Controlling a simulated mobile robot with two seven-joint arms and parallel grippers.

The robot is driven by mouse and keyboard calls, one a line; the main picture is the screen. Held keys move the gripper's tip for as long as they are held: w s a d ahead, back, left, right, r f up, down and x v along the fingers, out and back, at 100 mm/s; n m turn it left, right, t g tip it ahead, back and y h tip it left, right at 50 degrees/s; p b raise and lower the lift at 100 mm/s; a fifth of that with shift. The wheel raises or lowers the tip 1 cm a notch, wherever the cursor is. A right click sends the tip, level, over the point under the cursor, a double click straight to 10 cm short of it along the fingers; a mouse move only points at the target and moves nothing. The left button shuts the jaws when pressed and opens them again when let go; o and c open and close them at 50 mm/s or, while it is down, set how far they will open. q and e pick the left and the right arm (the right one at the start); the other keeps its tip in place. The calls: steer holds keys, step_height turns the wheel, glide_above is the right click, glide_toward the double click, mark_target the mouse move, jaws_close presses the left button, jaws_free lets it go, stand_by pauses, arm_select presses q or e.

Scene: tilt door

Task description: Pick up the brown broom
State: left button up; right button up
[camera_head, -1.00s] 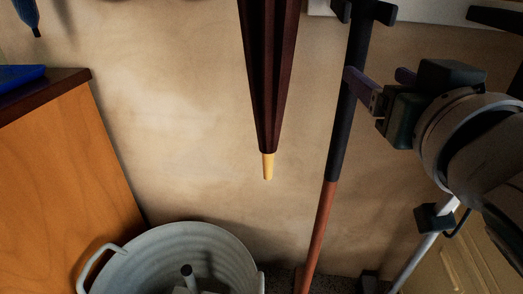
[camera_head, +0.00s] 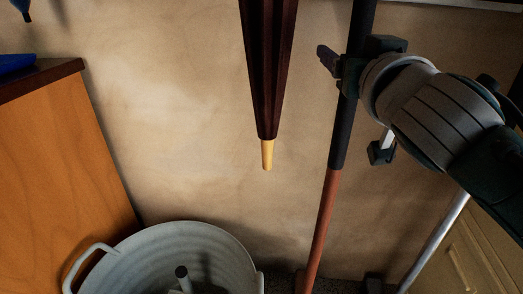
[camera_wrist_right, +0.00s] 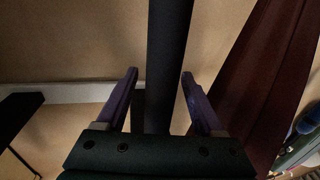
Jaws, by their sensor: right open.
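The brown broom (camera_head: 322,215) stands nearly upright by the wall, its handle reddish-brown below and black above. Its top and bottom ends run out of the head view. My right gripper (camera_head: 328,62) is at the black upper part of the handle. In the right wrist view, the black handle (camera_wrist_right: 170,50) runs between the two open purple fingers of my right gripper (camera_wrist_right: 159,74), with a gap visible on each side. My left gripper is not in view.
A folded dark red umbrella (camera_head: 267,70) hangs left of the broom. A grey metal tub (camera_head: 215,240) stands below, beside an orange-brown wooden cabinet (camera_head: 65,175). A silver pole (camera_head: 435,240) leans to the right. Bare wall lies between cabinet and umbrella.

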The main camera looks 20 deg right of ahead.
steer(key=shift+w+d, duration=0.1)
steer(key=shift+w, duration=0.15)
jaws_close()
stand_by(0.4)
stand_by(0.9)
